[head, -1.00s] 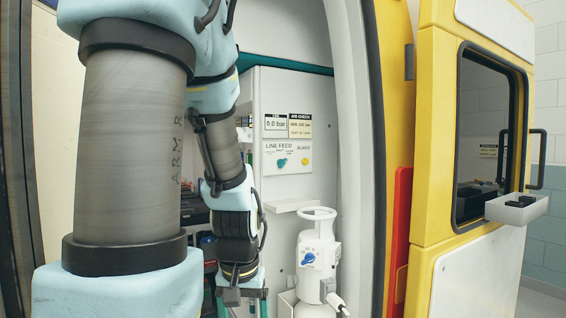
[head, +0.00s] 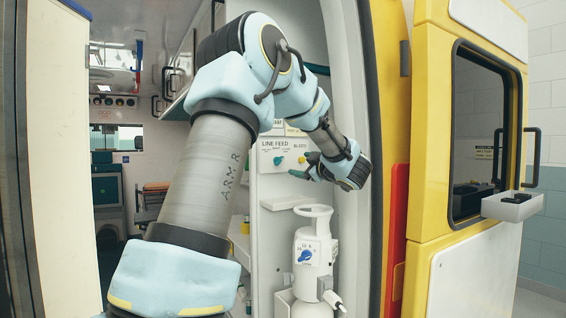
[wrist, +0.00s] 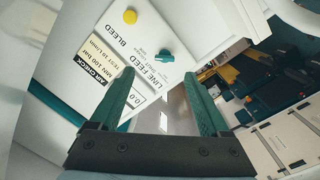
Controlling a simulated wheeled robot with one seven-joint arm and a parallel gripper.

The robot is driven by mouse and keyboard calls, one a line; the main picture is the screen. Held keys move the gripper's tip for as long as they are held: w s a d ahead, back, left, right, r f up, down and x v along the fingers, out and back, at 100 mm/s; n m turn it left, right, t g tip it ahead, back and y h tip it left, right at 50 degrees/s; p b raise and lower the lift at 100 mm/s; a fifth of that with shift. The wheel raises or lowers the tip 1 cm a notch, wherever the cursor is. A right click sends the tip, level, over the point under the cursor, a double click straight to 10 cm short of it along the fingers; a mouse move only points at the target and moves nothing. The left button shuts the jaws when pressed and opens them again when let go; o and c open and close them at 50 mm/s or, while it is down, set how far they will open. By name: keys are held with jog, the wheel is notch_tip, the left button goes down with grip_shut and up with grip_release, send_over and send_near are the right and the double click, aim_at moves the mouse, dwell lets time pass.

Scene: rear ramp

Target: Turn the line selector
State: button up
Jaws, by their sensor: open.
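The white panel carries a teal knob (head: 278,160) under the words LINE FEED. It also shows in the wrist view (wrist: 165,56), just beyond and between my fingertips in the picture. A yellow round knob (wrist: 130,17) marked BLEED sits beside it. My gripper (wrist: 158,78) is open with green fingers and nothing between them. In the head view my gripper (head: 304,168) is in front of the panel, just right of the teal knob. I see no contact with the knob.
A white cylinder (head: 312,270) with a handwheel and a blue knob (head: 305,256) stands below the panel. A small white shelf (head: 287,202) juts out under it. The vehicle's door frame (head: 352,120) is close on the right, beside the open yellow door (head: 428,200).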

aim_at(281, 161)
jog(key=shift+n+g+y, duration=0.3)
jog(key=shift+n+y, duration=0.3)
jog(key=p+x, duration=0.1)
jog(key=x, duration=0.2)
jog(key=p+x, duration=0.1)
jog(key=x, duration=0.3)
jog(key=p+x, duration=0.1)
jog(key=x, duration=0.2)
jog(key=shift+w+a+r, duration=0.1)
jog(key=shift+a+r, duration=0.05)
jog(key=shift+a, duration=0.25)
jog(key=shift+c, duration=0.2)
grip_shut()
